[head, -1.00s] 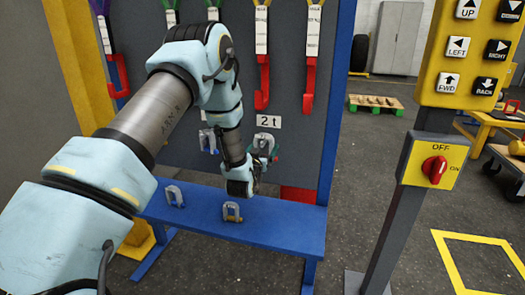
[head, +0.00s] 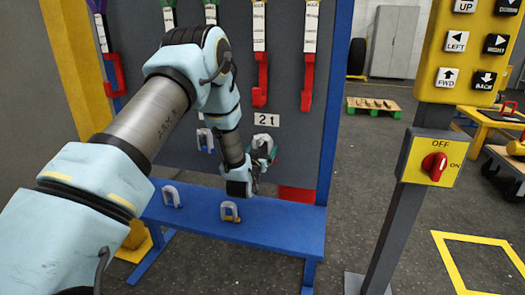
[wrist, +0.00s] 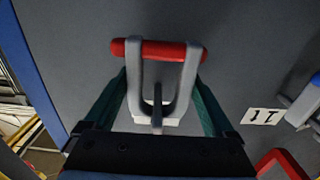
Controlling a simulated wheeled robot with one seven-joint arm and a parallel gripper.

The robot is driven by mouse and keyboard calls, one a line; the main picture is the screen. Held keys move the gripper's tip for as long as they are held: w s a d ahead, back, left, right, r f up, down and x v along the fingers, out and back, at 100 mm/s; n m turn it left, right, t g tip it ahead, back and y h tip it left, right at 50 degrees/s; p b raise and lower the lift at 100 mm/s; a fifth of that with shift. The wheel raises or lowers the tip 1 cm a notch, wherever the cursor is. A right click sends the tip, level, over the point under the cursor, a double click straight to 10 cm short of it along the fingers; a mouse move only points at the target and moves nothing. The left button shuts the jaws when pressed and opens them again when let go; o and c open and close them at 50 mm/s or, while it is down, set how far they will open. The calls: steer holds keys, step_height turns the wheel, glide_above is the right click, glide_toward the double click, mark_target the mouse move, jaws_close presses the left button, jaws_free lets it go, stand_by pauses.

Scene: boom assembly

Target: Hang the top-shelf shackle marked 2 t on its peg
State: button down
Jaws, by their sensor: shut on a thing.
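My gripper (wrist: 160,98) is shut on a grey shackle (wrist: 192,78) with a red pin (wrist: 162,50); its green finger pads press on both sides. In the head view my gripper (head: 264,160) and the shackle (head: 264,142) are at the grey board, just below the 2 t sign (head: 266,120). In the wrist view a thin grey peg (wrist: 157,105) shows in the opening between the shackle's legs, before a partly hidden white plate. I cannot tell how far the peg passes through. Any marking on the shackle is not readable.
A shackle with a blue pin (head: 205,140) hangs on the board to the left. Two more shackles stand on the blue shelf (head: 285,232), one at left (head: 171,196), one at middle (head: 230,212). Red hooks (head: 308,88) hang above. A control post (head: 400,215) stands at right.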

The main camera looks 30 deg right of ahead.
steer(key=shift+r, duration=0.1)
jaws_free()
